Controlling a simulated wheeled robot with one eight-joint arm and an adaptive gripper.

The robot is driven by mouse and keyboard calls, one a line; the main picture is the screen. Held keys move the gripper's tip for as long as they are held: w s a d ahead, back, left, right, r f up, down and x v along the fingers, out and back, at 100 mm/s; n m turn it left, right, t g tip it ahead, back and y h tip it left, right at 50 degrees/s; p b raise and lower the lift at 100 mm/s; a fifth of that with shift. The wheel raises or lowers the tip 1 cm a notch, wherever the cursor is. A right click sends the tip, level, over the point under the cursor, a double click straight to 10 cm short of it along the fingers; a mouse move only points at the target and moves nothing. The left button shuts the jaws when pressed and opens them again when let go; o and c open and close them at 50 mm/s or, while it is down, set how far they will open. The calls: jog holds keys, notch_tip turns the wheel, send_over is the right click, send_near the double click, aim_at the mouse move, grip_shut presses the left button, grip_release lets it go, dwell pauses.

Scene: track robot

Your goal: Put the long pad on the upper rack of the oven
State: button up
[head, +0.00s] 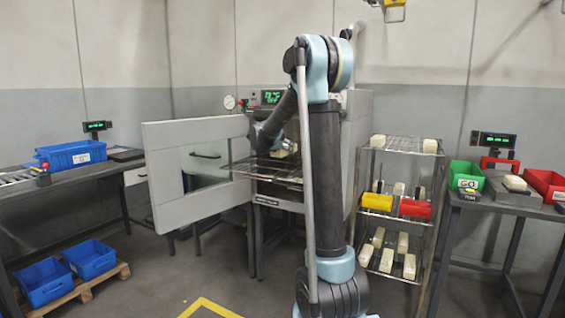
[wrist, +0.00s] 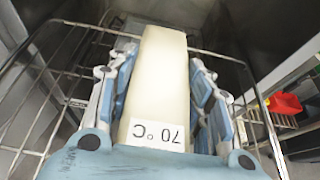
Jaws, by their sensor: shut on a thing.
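A long cream pad (wrist: 162,90) with a label reading 70 °C lies between the blue fingers of my gripper (wrist: 158,68) in the wrist view. The fingers press on its two long sides. In the head view my gripper (head: 282,147) is at the open mouth of the oven (head: 357,108), partly hidden by my arm. A wire rack (head: 240,172) sticks out of the oven just below it. In the wrist view, rack wires (wrist: 45,100) show around and beneath the pad. I cannot tell whether the pad touches them.
The oven door (head: 200,170) stands open to the left. A wire shelf cart (head: 400,150) with several pads and yellow and red bins stands right of the oven. Benches stand at both sides. Blue bins (head: 92,258) lie on a pallet at front left.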

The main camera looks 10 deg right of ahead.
aim_at(275, 154)
jog(key=shift+a+f, duration=0.3)
jog(key=shift+f, duration=2.4)
jog(key=o, duration=1.1)
jog(key=shift+c, duration=0.2)
jog(key=v, duration=1.2)
jog(key=shift+s, duration=0.15)
